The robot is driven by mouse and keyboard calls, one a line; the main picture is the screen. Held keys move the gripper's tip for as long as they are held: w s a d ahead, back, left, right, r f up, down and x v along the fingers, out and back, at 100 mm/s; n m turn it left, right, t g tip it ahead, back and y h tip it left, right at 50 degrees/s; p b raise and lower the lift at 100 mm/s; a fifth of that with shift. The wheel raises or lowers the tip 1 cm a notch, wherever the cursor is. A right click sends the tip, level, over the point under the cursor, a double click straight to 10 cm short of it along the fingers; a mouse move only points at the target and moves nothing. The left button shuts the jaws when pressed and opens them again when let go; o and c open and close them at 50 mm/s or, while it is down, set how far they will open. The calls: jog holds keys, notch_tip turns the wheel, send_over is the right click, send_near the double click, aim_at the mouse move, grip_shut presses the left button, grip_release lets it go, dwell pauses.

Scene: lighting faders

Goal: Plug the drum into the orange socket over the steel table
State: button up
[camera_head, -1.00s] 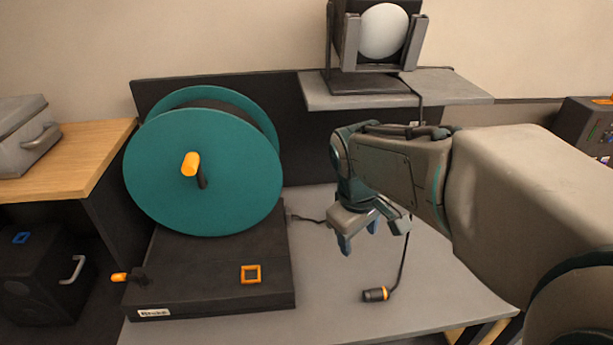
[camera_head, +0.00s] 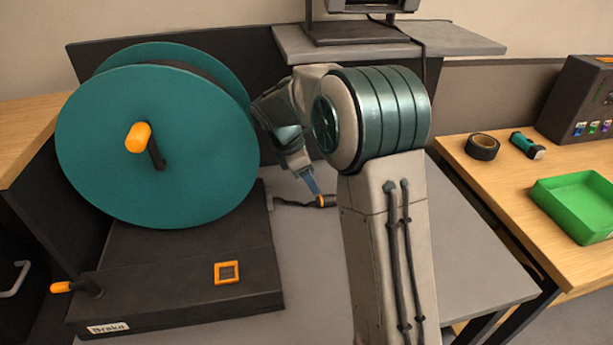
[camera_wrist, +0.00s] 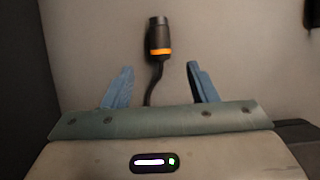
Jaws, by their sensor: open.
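The drum (camera_head: 150,180) is a teal reel with an orange handle on a black base (camera_head: 170,265). An orange-framed square (camera_head: 227,272) is on the base's top; I cannot tell whether it is a socket. A short lead (camera_head: 292,203) runs from the base to a black plug with an orange band (camera_head: 327,201) on the grey table (camera_head: 470,270). My gripper (camera_head: 312,184) is low beside this plug, partly hidden by my arm. In the wrist view, my gripper (camera_wrist: 160,67) is open; the plug (camera_wrist: 158,38) lies ahead of the fingertips, its cable running back between them.
A grey shelf (camera_head: 460,40) with a black stand overhangs the back of the table. At right, a wooden table (camera_head: 500,185) holds a green tray (camera_head: 575,205), black tape (camera_head: 482,147) and a teal torch-like item (camera_head: 527,146). My arm covers the table's middle.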

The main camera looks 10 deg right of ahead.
aim_at(321, 196)
jog(key=b+x, duration=0.4)
jog(key=x, duration=0.1)
jog(key=shift+a+f, duration=0.1)
jog(key=shift+x, duration=1.45)
jog(key=c, duration=1)
notch_tip(321, 196, up, 5)
jog(key=p, duration=0.4)
